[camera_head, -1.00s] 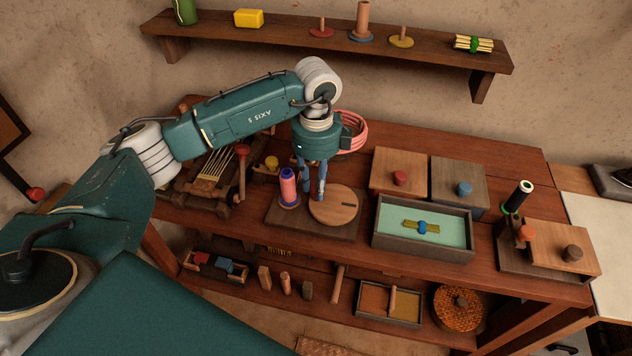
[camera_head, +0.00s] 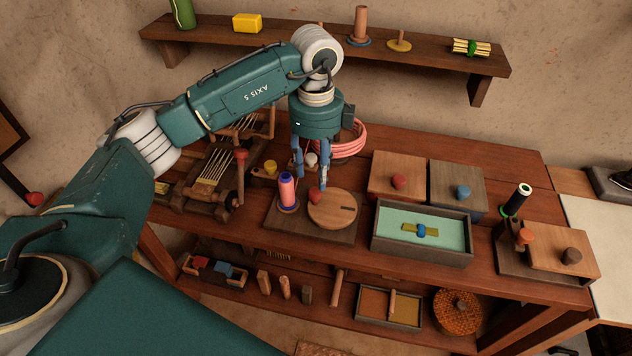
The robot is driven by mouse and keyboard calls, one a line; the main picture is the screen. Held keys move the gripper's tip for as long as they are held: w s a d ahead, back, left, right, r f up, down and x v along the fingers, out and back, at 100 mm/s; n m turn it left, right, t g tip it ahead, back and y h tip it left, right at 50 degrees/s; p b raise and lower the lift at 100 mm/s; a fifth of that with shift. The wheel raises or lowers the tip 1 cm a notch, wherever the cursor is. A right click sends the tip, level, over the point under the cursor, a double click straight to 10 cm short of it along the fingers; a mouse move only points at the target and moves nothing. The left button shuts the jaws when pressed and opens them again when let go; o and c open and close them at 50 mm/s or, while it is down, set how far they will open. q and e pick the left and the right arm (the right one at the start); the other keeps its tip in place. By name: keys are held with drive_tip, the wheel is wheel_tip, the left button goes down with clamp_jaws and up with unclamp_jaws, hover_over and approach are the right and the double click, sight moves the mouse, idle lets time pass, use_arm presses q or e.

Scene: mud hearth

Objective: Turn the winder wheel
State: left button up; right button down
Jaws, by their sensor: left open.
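The winder wheel (camera_head: 335,216) is a round, light wooden disc with a dark slot at its right side. It lies flat on a dark board (camera_head: 276,227). A red knob (camera_head: 315,197) stands near the wheel's back left edge. A spool of pink and purple thread (camera_head: 287,189) stands upright on the board, left of the wheel. My left gripper (camera_head: 311,180) points down just above and behind the red knob, its blue fingers apart with nothing held between them. The right fingertip overlaps the knob in the picture, so I cannot tell whether it touches. My right gripper is not in view.
A pink coil (camera_head: 350,140) lies behind my gripper. A small loom (camera_head: 215,175) stands to the left. A tray with green lining (camera_head: 385,243) and two lidded boxes (camera_head: 396,171) (camera_head: 457,183) stand to the right. The wall shelf (camera_head: 280,40) is above.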

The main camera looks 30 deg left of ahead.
use_arm(q)
wheel_tip(320, 180, up, 6)
drive_tip(key=shift+f, duration=0.2)
idle(0.5)
